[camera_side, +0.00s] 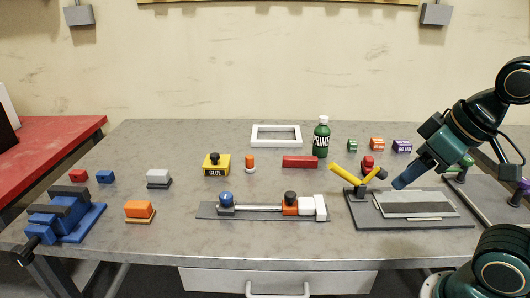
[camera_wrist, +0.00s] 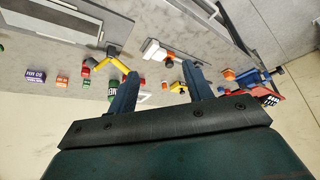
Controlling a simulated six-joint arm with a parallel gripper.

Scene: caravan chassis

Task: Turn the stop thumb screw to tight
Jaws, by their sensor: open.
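A rail fixture (camera_side: 262,210) lies at the front middle of the bench in the side view. It carries a blue round knob (camera_side: 226,199) at its left and an orange block (camera_side: 290,209) topped by a black knob (camera_side: 290,196). White blocks (camera_side: 313,207) sit at its right end. I cannot tell which knob is the stop thumb screw, nor how tight either is. My gripper (camera_side: 400,183) is open and empty, right of the rail and above the grey plate fixture. In the wrist view my gripper (camera_wrist: 160,75) shows two blue fingers apart, with nothing between them.
The grey plate fixture (camera_side: 440,223) with yellow handles (camera_side: 345,173) and a red knob (camera_side: 368,162) stands right of the rail. Behind are a green bottle (camera_side: 321,140), yellow glue box (camera_side: 217,170), red block (camera_side: 300,162) and white frame (camera_side: 276,144). A blue vise (camera_side: 65,220) is at left.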

